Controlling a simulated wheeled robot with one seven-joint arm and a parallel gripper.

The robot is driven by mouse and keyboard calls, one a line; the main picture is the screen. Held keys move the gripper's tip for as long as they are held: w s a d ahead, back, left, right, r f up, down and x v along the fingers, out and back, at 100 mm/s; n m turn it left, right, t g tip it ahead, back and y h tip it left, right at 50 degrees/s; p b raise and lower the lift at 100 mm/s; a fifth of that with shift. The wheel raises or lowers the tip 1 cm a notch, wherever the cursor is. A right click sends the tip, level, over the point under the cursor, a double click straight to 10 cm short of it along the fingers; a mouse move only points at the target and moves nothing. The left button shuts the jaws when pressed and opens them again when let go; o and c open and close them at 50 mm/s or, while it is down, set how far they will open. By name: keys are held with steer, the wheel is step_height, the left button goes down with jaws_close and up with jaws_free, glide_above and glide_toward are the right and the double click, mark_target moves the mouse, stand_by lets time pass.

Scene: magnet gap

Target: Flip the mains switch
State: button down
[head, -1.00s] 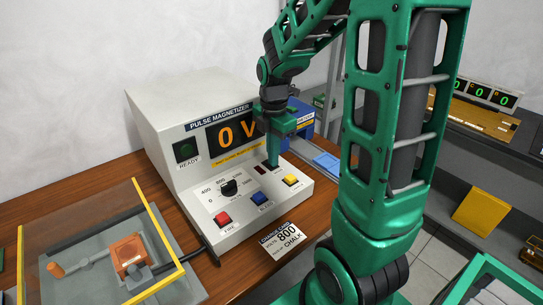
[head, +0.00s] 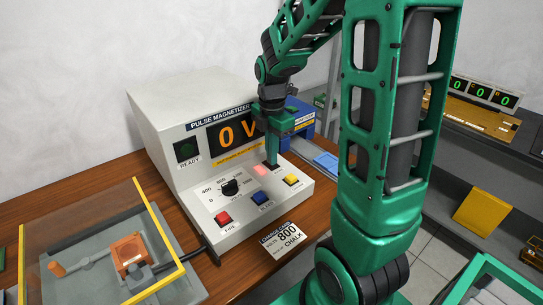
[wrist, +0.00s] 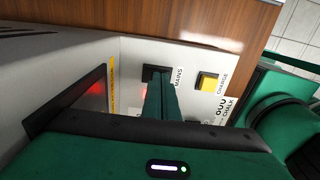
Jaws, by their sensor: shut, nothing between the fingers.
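The mains switch (wrist: 153,72) is a black rocker on the sloped panel, beside the "MAINS" label in the wrist view. My gripper (wrist: 160,86) is shut and empty, its fingertips pointing down at the switch and covering part of it. Whether they touch it I cannot tell. In the head view my gripper (head: 273,163) stands over the back of the panel and hides most of the switch. A red light (head: 260,170) glows just left of the fingertips; it partly shows in the wrist view too.
The pulse magnetizer (head: 165,110) reads 0 V. Its panel also has a black dial (head: 230,187), a red button (head: 223,217), a blue button (head: 261,198) and a yellow charge button (head: 292,180) close to my fingers. A yellow-edged clear guard (head: 95,235) stands at left.

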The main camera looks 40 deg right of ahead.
steer(key=shift+w+r, duration=0.25)
steer(key=shift+w, duration=0.2)
steer(key=shift+r, duration=0.6)
step_height(320, 180, up, 6)
steer(key=shift+s+r, duration=0.2)
steer(key=shift+s, duration=0.1)
